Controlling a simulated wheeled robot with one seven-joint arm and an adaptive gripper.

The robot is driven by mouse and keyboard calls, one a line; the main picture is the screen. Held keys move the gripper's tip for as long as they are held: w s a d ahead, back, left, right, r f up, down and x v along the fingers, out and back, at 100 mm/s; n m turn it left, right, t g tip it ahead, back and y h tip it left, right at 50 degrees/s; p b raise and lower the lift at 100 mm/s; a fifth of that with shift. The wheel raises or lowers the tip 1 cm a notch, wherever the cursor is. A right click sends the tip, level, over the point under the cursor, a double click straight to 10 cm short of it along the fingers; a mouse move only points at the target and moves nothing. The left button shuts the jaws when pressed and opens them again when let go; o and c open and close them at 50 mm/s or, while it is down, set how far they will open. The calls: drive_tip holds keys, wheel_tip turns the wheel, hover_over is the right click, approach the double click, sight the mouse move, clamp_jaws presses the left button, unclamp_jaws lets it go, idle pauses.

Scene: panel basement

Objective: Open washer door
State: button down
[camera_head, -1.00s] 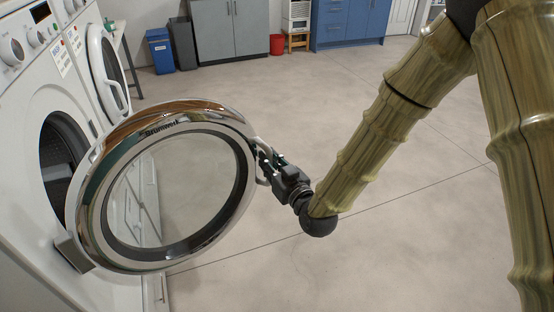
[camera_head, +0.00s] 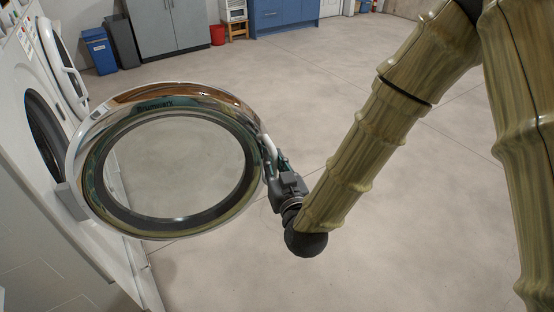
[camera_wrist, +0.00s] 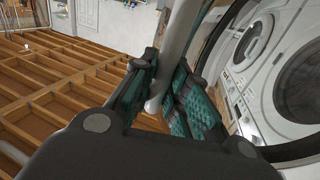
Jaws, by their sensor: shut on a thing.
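The washer door (camera_head: 105,222) is a round chrome-rimmed ring with a clear glass middle. It stands swung wide open from the washer (camera_head: 25,170) at the left, joined at its left edge by a grey hinge (camera_head: 70,201). My gripper (camera_head: 274,165) is at the door's right edge, shut on the pale curved door handle (camera_head: 267,148). In the wrist view the handle (camera_wrist: 181,40) passes between my gripper's green-padded fingers (camera_wrist: 160,100). The washer's dark drum opening (camera_head: 45,133) shows partly behind the door.
A blue bin (camera_head: 99,50), a dark bin (camera_head: 122,40), grey cabinets (camera_head: 165,28) and a red bucket (camera_head: 217,35) are at the back. The concrete floor (camera_head: 400,230) is clear.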

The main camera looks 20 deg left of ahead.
drive_tip(key=shift+s+d, duration=0.1)
drive_tip(key=shift+s, duration=0.3)
drive_tip(key=c, duration=1.4)
unclamp_jaws()
drive_tip(key=shift+w, duration=0.1)
drive_tip(key=shift+d, duration=0.1)
drive_tip(key=shift+v, duration=3.75)
